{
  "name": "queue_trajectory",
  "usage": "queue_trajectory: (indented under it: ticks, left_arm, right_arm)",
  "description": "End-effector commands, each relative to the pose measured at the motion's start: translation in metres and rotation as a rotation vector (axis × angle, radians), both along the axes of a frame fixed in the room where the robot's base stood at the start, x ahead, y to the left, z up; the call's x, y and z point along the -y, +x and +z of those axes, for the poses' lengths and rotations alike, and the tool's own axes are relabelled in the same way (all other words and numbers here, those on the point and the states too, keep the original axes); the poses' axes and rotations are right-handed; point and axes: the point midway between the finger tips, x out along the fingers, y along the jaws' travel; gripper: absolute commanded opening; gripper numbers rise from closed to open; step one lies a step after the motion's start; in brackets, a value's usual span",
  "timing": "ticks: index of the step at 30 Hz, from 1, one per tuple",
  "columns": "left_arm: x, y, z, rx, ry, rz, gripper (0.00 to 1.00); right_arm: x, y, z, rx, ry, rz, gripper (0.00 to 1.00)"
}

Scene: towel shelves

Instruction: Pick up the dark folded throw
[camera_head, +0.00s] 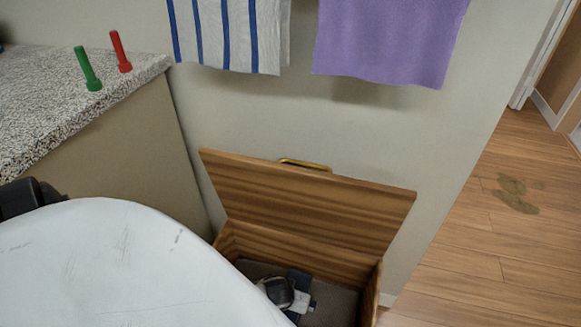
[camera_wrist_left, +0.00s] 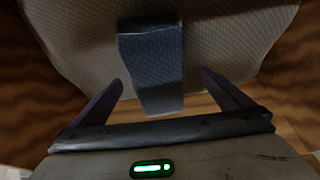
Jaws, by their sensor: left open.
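The dark folded throw (camera_wrist_left: 152,60) is blue-grey and lies in the open wooden chest (camera_head: 325,251). In the left wrist view it sits at the centre, with its near end reaching down between my fingers. A dark blue part of it (camera_head: 299,277) shows in the head view, partly hidden by my arm. My left gripper (camera_wrist_left: 162,83) is open, with one finger on each side of the throw's near end. I cannot tell whether a finger touches it. My right gripper is not in view.
The chest's lid (camera_head: 310,200) stands open towards the wall. A striped towel (camera_head: 228,35) and a purple towel (camera_head: 388,38) hang above. A speckled counter (camera_head: 45,95) at the left holds a green peg (camera_head: 88,70) and a red peg (camera_head: 120,52). Floor at the right is clear, with a stain (camera_head: 515,193).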

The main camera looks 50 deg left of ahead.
Motion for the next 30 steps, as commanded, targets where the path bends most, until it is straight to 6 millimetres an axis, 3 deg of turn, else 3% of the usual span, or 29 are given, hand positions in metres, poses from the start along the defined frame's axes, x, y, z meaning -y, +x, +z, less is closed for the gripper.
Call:
queue_trajectory:
  ticks: [3,11,21,30]
  left_arm:
    - [-0.003,0.003,-0.015,-0.003,0.001,0.000,1.00]
    - [-0.003,0.004,-0.015,-0.001,0.000,-0.001,1.00]
    - [-0.003,0.004,-0.014,0.000,0.000,-0.001,0.47]
    - [-0.002,0.004,-0.005,-0.001,0.000,-0.001,0.47]
  right_arm:
    - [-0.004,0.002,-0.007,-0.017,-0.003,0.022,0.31]
    - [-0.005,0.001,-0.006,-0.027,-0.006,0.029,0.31]
    - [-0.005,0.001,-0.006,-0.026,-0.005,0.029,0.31]
    - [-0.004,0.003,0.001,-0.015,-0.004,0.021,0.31]
